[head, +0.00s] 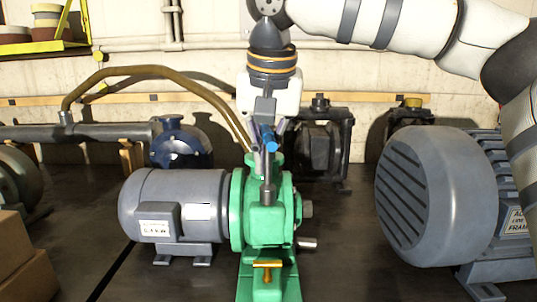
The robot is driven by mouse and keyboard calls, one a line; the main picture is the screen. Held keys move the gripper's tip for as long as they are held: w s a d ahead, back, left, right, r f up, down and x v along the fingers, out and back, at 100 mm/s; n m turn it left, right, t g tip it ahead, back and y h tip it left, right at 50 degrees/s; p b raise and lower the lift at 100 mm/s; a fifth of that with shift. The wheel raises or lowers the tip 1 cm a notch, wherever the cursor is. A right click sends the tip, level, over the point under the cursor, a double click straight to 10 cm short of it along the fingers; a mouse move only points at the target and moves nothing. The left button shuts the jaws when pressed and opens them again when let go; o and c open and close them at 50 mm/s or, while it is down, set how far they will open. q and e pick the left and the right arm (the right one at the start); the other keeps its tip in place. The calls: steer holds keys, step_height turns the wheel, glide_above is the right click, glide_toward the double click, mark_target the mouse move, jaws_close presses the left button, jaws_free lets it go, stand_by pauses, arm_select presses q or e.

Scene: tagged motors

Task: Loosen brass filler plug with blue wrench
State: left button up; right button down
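My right gripper (266,138) comes down from above, over the green gear housing (262,220). Its fingers are around the blue wrench (269,136), whose blue part shows between them. A grey shaft below the blue part points down and overlaps the upper face of the housing. I cannot tell whether its lower end touches anything. A brass T-shaped piece (267,265) sits on the green base at the front, apart from the wrench. I cannot tell whether it is the filler plug; no other brass plug shows clearly, and the gripper and wrench cover part of the housing. My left gripper is out of view.
A grey motor (174,208) with a white tag adjoins the housing on the left. A large ribbed motor (431,195) stands at the right, below my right arm. A blue pump (181,143) and bronze-coloured pipe (135,71) are behind. Cardboard boxes (25,252) stand at lower left.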

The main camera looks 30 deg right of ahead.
mark_target(264, 126)
steer(key=shift+r, duration=3.4)
